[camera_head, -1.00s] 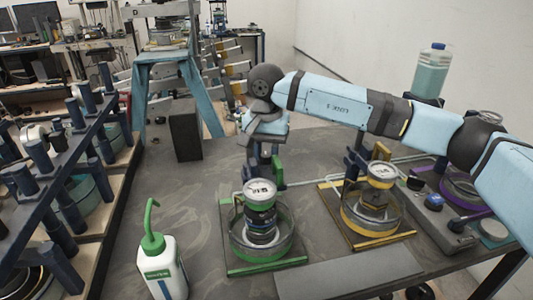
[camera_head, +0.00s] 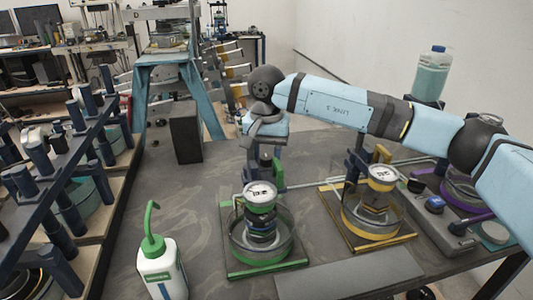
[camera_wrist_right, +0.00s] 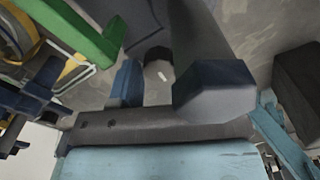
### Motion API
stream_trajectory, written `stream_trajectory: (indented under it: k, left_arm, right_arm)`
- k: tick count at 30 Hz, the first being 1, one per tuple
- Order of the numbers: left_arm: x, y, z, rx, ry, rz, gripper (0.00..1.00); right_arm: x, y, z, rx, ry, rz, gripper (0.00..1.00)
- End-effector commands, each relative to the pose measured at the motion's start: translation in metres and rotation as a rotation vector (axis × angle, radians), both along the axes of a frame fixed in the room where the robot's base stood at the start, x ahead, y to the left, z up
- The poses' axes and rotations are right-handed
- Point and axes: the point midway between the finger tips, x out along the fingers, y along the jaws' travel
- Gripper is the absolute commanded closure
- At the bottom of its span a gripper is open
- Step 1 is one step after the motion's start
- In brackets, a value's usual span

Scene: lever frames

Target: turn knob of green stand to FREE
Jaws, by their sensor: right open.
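The green stand (camera_head: 236,273) is on the dark table, with a green-edged base, a clear ring and a round white-faced dial on top. My right gripper (camera_head: 264,168) points down just behind this dial, at the stand's far side. It is open; the dial and stand partly hide its fingertips. In the right wrist view, the stand's green edge (camera_wrist_right: 82,30) is at upper left. A small dark round part with a white mark (camera_wrist_right: 160,72) shows between a blue piece and a dark faceted piece; it may be the knob. I cannot read its setting. My left gripper is not in view.
A yellow stand (camera_head: 378,238) is close on the right, with a purple-edged stand beyond it. A white bottle with green spout (camera_head: 160,265) is at front left. A dark block (camera_head: 186,135) stands behind. A blue rack (camera_head: 60,165) lines the left side.

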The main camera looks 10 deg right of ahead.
Motion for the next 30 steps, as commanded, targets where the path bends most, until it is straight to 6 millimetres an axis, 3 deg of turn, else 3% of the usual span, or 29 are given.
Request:
stream_trajectory:
  k: [5, 18, 24, 30]
  left_arm:
    - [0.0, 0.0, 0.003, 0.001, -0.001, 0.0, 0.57]
    - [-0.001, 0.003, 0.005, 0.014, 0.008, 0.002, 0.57]
    - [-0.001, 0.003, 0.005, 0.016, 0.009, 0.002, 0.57]
    - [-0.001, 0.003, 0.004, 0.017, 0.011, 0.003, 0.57]
  right_arm:
    - [0.0, 0.0, 0.021, 0.0, -0.002, 0.0, 0.59]
    - [0.0, 0.001, 0.116, 0.001, -0.004, 0.001, 0.59]
    - [0.0, 0.0, 0.135, 0.0, -0.001, 0.0, 0.59]
    - [0.0, 0.0, 0.138, 0.001, -0.001, 0.0, 0.59]
